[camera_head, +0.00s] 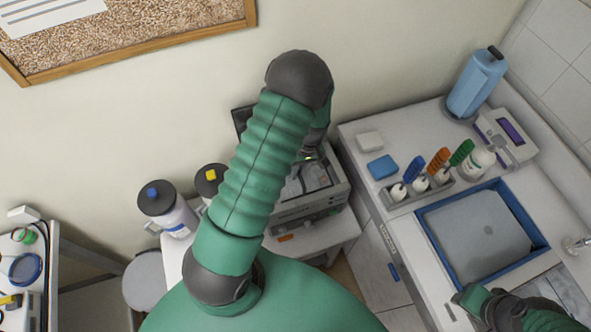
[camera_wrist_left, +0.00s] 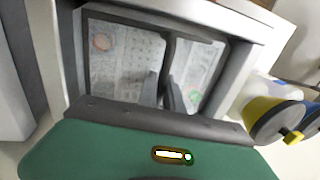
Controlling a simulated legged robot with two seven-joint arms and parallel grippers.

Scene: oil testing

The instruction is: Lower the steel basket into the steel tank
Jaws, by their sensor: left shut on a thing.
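The steel tank (camera_head: 318,205) is a boxy grey bench unit, partly hidden behind my left arm in the head view. Its pale rim (camera_wrist_left: 238,75) frames the opening in the left wrist view. The steel basket (camera_wrist_left: 118,62) shows there as perforated grey metal within the opening, with a dark bar across it. My left gripper (camera_wrist_left: 162,92) is over the basket, its dark fingers close together and shut on it. The exact grip point and the basket's depth in the tank are unclear. My right gripper (camera_head: 468,297) is at the lower right by the sink; its jaws are not clear.
A blue-capped bottle (camera_head: 168,212) and a yellow-capped bottle (camera_head: 209,184) stand left of the tank.

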